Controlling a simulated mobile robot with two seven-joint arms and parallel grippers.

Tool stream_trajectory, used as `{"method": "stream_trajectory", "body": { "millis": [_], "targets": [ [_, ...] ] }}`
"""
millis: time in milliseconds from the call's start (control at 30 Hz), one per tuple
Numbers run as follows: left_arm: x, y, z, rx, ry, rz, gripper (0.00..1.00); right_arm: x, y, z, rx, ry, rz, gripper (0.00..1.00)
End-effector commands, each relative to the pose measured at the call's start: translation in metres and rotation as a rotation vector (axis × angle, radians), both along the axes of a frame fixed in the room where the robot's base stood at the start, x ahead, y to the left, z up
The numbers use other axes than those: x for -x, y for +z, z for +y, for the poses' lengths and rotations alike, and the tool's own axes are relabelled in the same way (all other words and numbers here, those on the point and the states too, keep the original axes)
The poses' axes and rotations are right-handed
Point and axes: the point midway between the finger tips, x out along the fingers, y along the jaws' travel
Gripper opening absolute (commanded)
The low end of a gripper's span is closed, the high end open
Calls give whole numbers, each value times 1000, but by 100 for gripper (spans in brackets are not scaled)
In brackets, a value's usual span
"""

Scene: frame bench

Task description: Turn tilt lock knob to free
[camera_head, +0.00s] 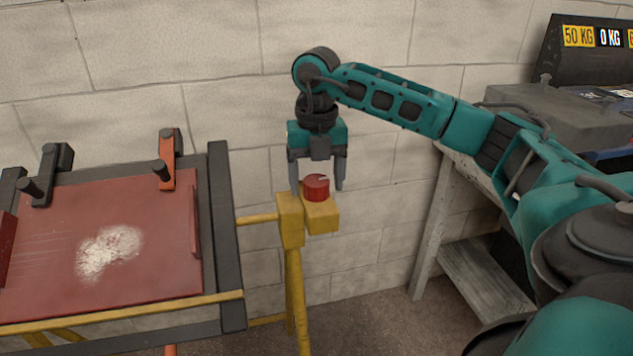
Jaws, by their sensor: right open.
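The tilt lock knob (316,188) is a red cylinder with a pale mark on its top. It sits on a yellow bracket (321,217) on the yellow stand to the right of the framed bench. My right gripper (317,188) points down at the knob with its fingers apart, one on each side. I cannot tell whether the fingers touch the knob. My left gripper is not in view.
The tilted red panel (150,270) with a white patch lies in a dark frame with clamps (167,165) at left. A grey workbench (450,225) with a case and a weight sign (592,37) stands at right. A block wall is close behind.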

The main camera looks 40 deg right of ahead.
Motion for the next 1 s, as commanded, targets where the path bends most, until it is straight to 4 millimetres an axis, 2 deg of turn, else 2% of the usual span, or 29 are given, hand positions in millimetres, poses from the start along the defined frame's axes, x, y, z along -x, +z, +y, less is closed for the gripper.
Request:
{"method": "stream_trajectory", "body": {
  "millis": [300, 867, 1000],
  "targets": [
    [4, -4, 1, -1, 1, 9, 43, 0, -3, 0, 0, 0, 1, 75],
    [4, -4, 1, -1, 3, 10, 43, 0, -3, 0, 0, 0, 2, 21],
    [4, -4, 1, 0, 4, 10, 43, 0, -3, 0, 0, 3, 2, 19]
  ]
}}
